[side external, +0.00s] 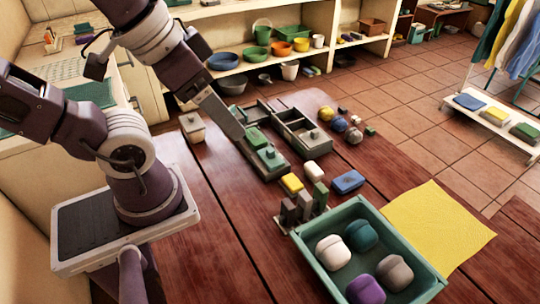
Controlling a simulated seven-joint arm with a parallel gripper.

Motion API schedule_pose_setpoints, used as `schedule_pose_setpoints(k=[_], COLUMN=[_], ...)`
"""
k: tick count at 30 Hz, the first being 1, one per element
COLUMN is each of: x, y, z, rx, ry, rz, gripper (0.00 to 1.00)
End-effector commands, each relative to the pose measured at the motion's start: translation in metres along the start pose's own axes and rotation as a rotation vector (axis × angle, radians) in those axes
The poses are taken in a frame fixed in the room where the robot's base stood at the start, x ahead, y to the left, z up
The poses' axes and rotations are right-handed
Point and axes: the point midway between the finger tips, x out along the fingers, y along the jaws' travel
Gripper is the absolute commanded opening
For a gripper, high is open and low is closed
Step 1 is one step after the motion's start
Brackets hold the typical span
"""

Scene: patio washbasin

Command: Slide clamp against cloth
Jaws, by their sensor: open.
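A flat yellow cloth (437,228) lies at the right side of the wooden table, beside the green tray. I cannot tell for sure which thing is the clamp; several small grey and green pieces are too small to make out. My gripper (238,132) points down over the table's middle, at the left end of a grey-green box (270,158) and a green block (256,138). It is open. Its fingertips are partly hidden, and I cannot tell whether they touch these things. The cloth is well to the right of my gripper.
A green tray (320,276) with several rounded bundles stands at the front. Near it are a yellow block (292,183), a blue block (348,181) and a rack of upright blocks (301,212). A lidded beige box (193,128) stands left. Bare table lies front left.

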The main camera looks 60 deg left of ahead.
Motion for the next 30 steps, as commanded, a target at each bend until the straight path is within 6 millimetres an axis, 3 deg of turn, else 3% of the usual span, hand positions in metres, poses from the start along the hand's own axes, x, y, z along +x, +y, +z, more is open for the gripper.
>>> schedule_pose_setpoints(k=[1,5,10,15,21,25,30], x=[0.001,0.014,0.063,0.138,0.233,0.272,0.289], y=[-0.001,-0.012,-0.040,-0.063,-0.079,-0.083,-0.085], z=[-0.001,-0.017,-0.056,-0.085,-0.088,-0.080,-0.075], rx=[0.008,0.134,0.517,0.943,1.375,1.540,1.613], ry=[-0.005,-0.072,-0.259,-0.452,-0.615,-0.664,-0.680], rz=[-0.004,-0.054,-0.136,-0.122,-0.010,0.059,0.090], gripper=[0.58,0.32,0.00,0.00,0.00,0.00,0.00])
